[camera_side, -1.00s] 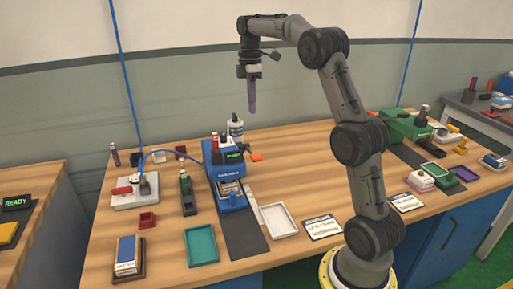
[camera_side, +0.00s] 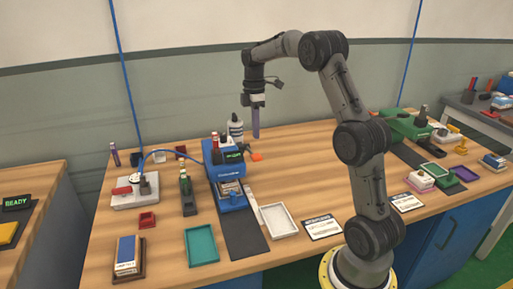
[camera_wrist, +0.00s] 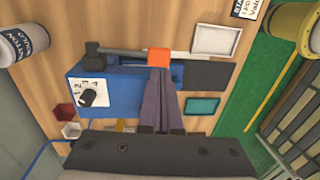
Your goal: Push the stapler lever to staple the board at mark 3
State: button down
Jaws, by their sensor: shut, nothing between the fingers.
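The blue stapler machine (camera_side: 226,172) stands on the bench left of centre, with a small lit green display. Its orange lever end (camera_side: 257,157) sticks out to the right; it also shows in the wrist view (camera_wrist: 158,57) at the end of a grey bar. A white dial plate with numbers and a black knob (camera_wrist: 89,97) is on the machine; its setting is too small to read surely. A pale piece (camera_side: 229,188), perhaps the board, sits in the machine's front. My gripper (camera_side: 256,136) is shut and empty, pointing down just above the lever end.
A dark mat (camera_side: 246,240) lies in front of the machine, with a white tray (camera_side: 294,222) and a teal tray (camera_side: 202,257) beside it. A white bottle (camera_side: 235,130) stands behind the lever.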

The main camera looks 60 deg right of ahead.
aim_at(258, 157)
jog(key=shift+s+a+f, duration=0.15)
jog(key=shift+f, duration=1.4)
jog(key=shift+s+a+f, duration=0.1)
jog(key=shift+f, duration=1.45)
jog(key=shift+s+a+f+t+h, duration=0.15)
jog(key=shift+f+t+h, duration=0.1)
jog(key=shift+f, duration=0.2)
jog(key=shift+s+a+f+t+h, duration=0.2)
jog(key=shift+f+t+h, duration=0.1)
jog(key=shift+f, duration=0.2)
jog(key=shift+s+a+f+t+h, duration=0.15)
jog(key=shift+f+t+h, duration=0.1)
jog(key=shift+f, duration=0.2)
jog(key=shift+s+a+f, duration=0.1)
jog(key=shift+s+f, duration=0.05)
jog(key=shift+f, duration=0.7)
jog(key=shift+s+a+f, duration=0.1)
jog(key=shift+f, duration=0.7)
jog(key=shift+a, duration=0.1)
notch_tip(258, 157, up, 14)
jog(key=s+a, duration=0.2)
jog(key=shift+s+a+r, duration=0.15)
jog(key=shift+s+r, duration=0.05)
